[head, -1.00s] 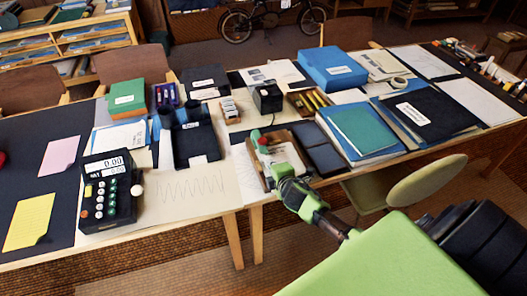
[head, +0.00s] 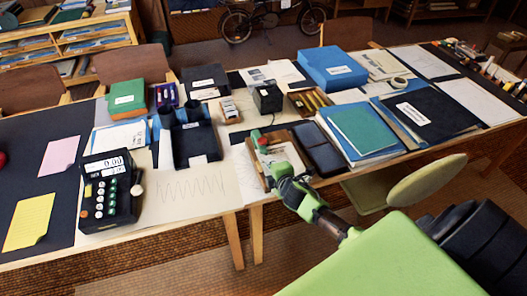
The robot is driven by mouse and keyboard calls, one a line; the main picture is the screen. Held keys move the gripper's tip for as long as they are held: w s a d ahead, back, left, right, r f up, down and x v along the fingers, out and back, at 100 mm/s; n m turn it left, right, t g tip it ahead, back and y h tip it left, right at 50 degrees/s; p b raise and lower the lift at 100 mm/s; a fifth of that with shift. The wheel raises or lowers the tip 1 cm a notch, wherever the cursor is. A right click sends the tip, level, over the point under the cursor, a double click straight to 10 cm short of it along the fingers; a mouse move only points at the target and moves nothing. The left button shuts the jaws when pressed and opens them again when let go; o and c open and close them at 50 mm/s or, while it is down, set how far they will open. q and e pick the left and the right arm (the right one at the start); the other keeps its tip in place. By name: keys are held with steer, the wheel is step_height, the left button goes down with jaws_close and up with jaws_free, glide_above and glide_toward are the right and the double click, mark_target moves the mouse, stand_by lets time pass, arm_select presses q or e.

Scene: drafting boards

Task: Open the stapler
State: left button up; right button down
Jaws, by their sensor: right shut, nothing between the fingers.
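A small red and green object (head: 257,138), which may be the stapler, lies on a wooden tray (head: 249,166) near the front edge of the table. It is too small to tell for certain, or to tell whether it is open. My right gripper (head: 274,168) reaches in from the lower right, over the near part of the tray. It is shut and empty, just nearer to me than the red and green object. The gripper and wrist hide part of the tray. My left gripper is not in view.
A blue and green book stack (head: 362,130) is further right. A calculator (head: 110,196) sits front left.

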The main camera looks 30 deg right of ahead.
mark_target(265, 151)
steer(key=shift+w+d, duration=0.2)
steer(key=shift+w, duration=0.6)
steer(key=shift+w+d, duration=0.2)
steer(key=shift+w, duration=0.55)
steer(key=shift+r, duration=0.1)
steer(key=shift+r+p, duration=0.9)
steer(key=shift+r, duration=0.2)
steer(key=shift+w+r+p, duration=0.1)
steer(key=shift+r+p, duration=0.8)
steer(key=shift+r, duration=0.15)
